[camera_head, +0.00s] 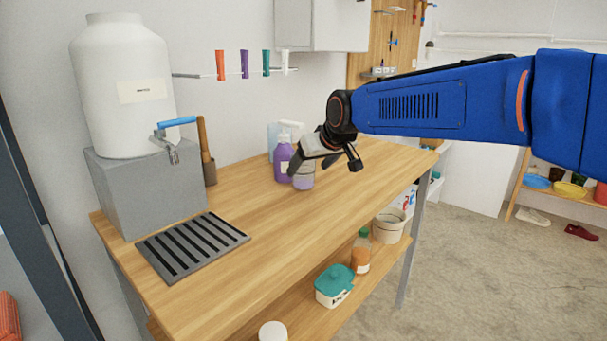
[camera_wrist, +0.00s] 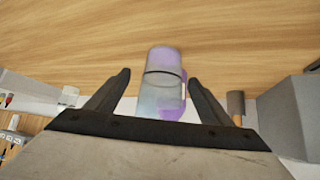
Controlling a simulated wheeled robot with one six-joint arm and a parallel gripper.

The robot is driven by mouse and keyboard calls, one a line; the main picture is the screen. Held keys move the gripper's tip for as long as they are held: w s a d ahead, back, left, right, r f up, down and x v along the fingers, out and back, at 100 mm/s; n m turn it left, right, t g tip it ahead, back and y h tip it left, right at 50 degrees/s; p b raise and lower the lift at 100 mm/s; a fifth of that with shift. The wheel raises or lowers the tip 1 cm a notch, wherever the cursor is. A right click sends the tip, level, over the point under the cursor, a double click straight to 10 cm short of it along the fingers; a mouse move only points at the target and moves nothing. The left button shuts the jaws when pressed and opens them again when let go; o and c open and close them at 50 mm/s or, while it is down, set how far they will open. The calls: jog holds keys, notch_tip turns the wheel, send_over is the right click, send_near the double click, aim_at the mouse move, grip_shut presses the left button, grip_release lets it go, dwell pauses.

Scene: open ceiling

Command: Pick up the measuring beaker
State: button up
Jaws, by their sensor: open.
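The measuring beaker (camera_head: 303,179) looks like a clear cylinder with a purple tint. It stands on the wooden table beside a purple pump bottle (camera_head: 283,160). In the wrist view the beaker (camera_wrist: 161,85) lies between the two dark fingers, with a visible gap on each side. My gripper (camera_head: 323,168) is open around or just above the beaker; it also shows in the wrist view (camera_wrist: 160,77). The gripper hides the beaker's upper part in the head view. I cannot tell exactly how far down the fingers reach.
The wooden table (camera_head: 235,215) is clear at front and right.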

aim_at(303, 173)
jog(key=x, duration=0.4)
jog(key=shift+w+a+f, duration=0.1)
jog(key=shift+a+f, duration=0.2)
jog(key=c, duration=1.2)
